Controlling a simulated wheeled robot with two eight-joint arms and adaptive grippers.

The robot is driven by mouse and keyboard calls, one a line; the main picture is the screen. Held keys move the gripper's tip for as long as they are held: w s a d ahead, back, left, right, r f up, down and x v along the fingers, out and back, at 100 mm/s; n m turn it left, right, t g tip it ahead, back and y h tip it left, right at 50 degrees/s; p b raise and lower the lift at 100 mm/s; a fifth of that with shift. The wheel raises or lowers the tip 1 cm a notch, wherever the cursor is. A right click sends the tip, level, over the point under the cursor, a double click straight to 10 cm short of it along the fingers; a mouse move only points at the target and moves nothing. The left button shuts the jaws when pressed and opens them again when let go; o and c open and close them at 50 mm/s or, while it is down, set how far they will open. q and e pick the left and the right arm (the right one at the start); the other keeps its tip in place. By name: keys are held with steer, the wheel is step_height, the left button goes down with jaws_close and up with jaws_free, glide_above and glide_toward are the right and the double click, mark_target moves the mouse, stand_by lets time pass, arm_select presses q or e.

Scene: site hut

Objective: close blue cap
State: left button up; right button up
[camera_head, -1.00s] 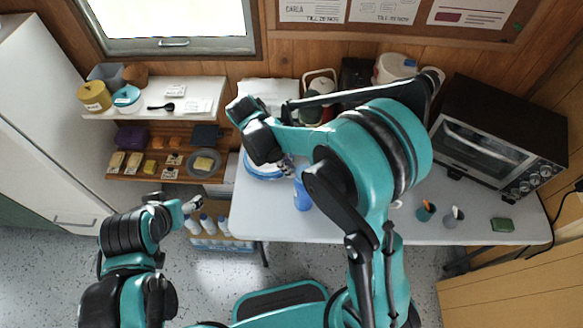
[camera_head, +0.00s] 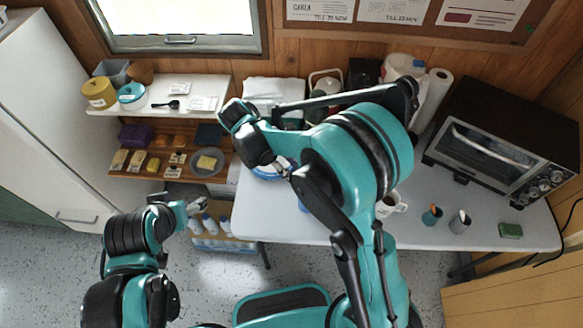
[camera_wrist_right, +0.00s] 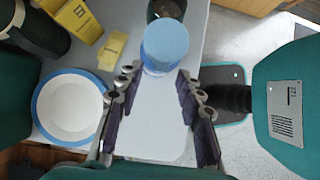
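A light blue round-topped cylinder (camera_wrist_right: 165,45), which looks like the blue cap or a container with it, stands just beyond my right fingertips in the right wrist view. My right gripper (camera_wrist_right: 158,82) is open, its two dark fingers spread apart with nothing between them. I cannot tell whether the cap is seated or loose.
A white bowl with a blue rim (camera_wrist_right: 72,106) and yellow boxes (camera_wrist_right: 78,20) lie left of the cylinder in the wrist view. A white mug (camera_head: 391,204), small cups (camera_head: 460,221), a green sponge (camera_head: 510,230) and an oven (camera_head: 490,150) stand on the table's right side.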

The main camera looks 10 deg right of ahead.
steer(key=v, duration=1.2)
stand_by(0.3)
steer(key=s+d+f+m+t+y+b, duration=0.2)
steer(key=s+d+m+t+y, duration=0.4)
steer(key=s+d+m+t, duration=0.3)
steer(key=s+d+f+m, duration=0.1)
steer(key=s+d+m, duration=0.3)
steer(key=m, duration=0.1)
steer(key=shift+m+b, duration=0.4)
